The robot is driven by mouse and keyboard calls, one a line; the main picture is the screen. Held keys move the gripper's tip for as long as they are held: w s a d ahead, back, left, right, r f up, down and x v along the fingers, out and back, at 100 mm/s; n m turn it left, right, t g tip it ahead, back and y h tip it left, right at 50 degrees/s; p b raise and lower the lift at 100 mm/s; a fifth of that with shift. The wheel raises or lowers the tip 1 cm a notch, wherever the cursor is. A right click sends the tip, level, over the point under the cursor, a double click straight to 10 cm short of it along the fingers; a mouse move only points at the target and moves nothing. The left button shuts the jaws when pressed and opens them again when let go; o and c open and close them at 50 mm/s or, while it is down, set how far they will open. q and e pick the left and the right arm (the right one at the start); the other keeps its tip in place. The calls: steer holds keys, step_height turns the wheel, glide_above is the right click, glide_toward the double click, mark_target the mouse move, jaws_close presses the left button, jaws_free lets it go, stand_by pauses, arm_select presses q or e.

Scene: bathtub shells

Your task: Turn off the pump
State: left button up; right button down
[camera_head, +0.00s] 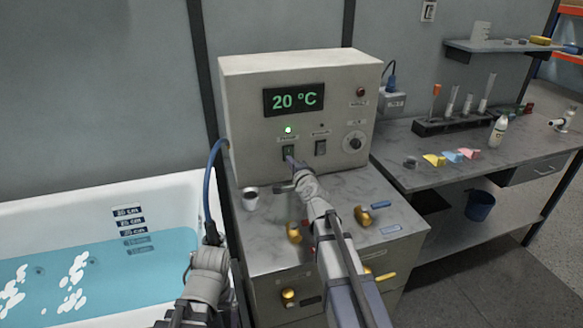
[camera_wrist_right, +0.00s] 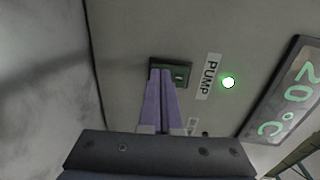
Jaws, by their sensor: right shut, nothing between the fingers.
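The beige control box (camera_head: 240,100) stands on a marble-topped cabinet and its display (camera_head: 294,99) reads 20 °C. The pump switch (camera_head: 288,150) is on its front, below a lit green lamp (camera_head: 288,130). In the right wrist view the switch (camera_wrist_right: 183,77) sits beside the PUMP label (camera_wrist_right: 208,77), and the green lamp (camera_wrist_right: 228,82) glows. My right gripper (camera_head: 290,161) is shut and empty, its tips (camera_wrist_right: 161,72) at the switch and covering part of it; contact is unclear. My left gripper (camera_head: 212,236) is low beside the tub, its jaws unclear.
A second switch (camera_head: 320,148) and a knob (camera_head: 354,140) are to the right on the box. A cup (camera_head: 250,199) and brass valves (camera_head: 294,232) are on the cabinet top (camera_head: 262,232). A water-filled bathtub (camera_head: 180,190) is at left, a lab bench (camera_head: 400,148) at right.

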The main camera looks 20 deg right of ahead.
arm_select(q)
steer(key=shift+f, duration=0.1)
arm_select(e)
steer(key=shift+w, duration=0.2)
steer(key=shift+s, duration=0.1)
